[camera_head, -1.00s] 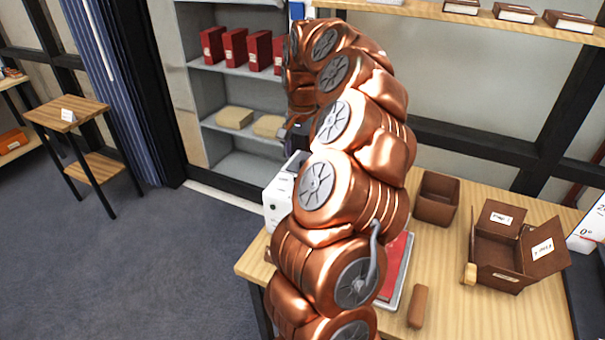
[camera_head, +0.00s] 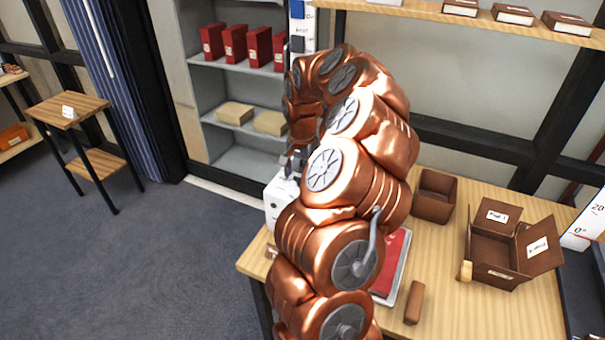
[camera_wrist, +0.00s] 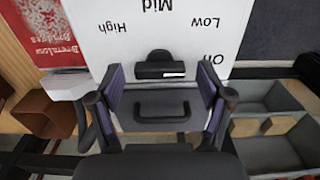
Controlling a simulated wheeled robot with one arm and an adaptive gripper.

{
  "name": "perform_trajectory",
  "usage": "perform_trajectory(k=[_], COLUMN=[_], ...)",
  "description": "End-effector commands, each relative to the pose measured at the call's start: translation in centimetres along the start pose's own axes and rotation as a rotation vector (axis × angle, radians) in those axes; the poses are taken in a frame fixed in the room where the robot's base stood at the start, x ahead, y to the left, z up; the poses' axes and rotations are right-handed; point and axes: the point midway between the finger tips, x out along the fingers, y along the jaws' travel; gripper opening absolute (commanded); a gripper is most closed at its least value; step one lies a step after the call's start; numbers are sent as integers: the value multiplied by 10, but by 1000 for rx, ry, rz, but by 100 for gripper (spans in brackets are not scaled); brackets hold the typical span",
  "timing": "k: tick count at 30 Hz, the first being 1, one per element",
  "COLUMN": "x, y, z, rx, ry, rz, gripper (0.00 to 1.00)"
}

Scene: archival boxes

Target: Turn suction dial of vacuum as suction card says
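The vacuum is a white box (camera_head: 277,200) at the left edge of the wooden table, partly behind my arm. In the wrist view its white panel (camera_wrist: 130,45) carries upside-down words: High, Mid, Low and one that reads like On or Off. A black dial (camera_wrist: 160,67) sits on it below Mid, with a pale mark on its rim. My gripper (camera_wrist: 161,82) is open, its two fingers apart on either side of the dial; contact cannot be told. In the head view my gripper (camera_head: 294,163) is partly hidden above the vacuum. I cannot identify a readable suction card.
The table (camera_head: 455,315) also holds a brown open bin (camera_head: 435,197), a brown box with open flaps (camera_head: 495,250), a red book (camera_head: 393,262) on a tray and a brown block (camera_head: 414,303). Grey shelves stand behind.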

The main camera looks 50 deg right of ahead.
Motion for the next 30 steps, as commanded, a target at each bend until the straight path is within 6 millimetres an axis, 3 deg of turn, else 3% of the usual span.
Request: perform_trajectory(k=[2,16,30], x=[0,0,4], y=[0,0,-1], z=[0,0,1], rx=[0,-1,-128], ry=[0,-1,1], rz=[0,0,0], gripper=[68,19,19])
